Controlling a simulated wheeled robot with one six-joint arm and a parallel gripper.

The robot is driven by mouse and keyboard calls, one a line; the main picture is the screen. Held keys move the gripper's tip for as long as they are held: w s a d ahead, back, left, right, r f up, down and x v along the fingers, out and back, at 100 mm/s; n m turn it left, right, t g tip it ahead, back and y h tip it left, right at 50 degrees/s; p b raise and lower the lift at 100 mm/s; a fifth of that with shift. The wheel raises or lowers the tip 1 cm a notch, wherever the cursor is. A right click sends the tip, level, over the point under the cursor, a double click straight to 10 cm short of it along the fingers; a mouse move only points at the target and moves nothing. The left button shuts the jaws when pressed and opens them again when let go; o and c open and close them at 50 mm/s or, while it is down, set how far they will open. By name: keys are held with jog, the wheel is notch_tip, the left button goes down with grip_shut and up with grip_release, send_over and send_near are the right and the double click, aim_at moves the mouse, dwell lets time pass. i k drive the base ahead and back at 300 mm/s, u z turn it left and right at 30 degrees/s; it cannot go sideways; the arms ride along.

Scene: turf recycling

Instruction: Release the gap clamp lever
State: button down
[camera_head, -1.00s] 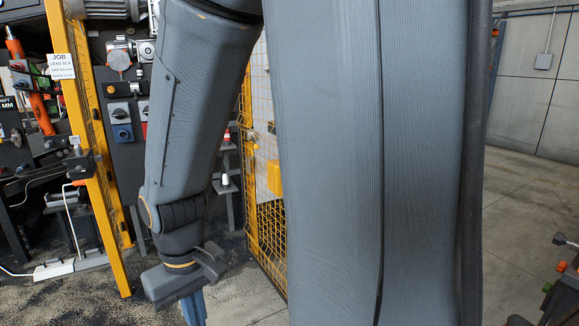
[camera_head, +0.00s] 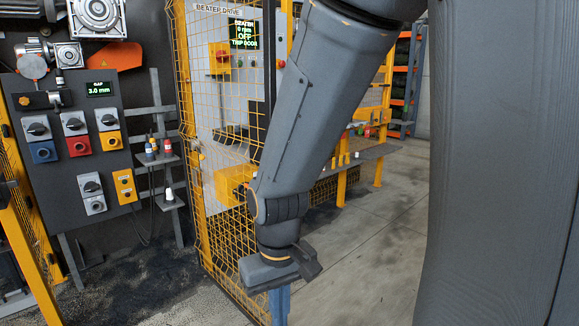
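A dark control panel (camera_head: 70,155) at left carries a small display (camera_head: 101,88) reading "GAP 3.0 mm". Beside the display, at the panel's upper left, is a small black fitting with an orange end (camera_head: 38,100). It may be the gap clamp lever, but I cannot tell for sure. My gripper (camera_head: 279,305) hangs at the lower middle, pointing down, to the right of the panel and well apart from it. Its blue-grey fingers run to the bottom edge of the picture, and their opening cannot be made out. Nothing shows held in it.
A yellow mesh guard (camera_head: 222,150) stands between the panel and my arm, in front of a "BEATER DRIVE" cabinet (camera_head: 240,60). A yellow post (camera_head: 28,255) stands at front left. Motors and gearboxes (camera_head: 95,15) sit above the panel. The floor (camera_head: 370,240) right of my gripper is clear.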

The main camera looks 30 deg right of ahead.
aim_at(57, 111)
jog(key=z, duration=1.2)
jog(key=i, duration=3.6)
jog(key=u, duration=3.2)
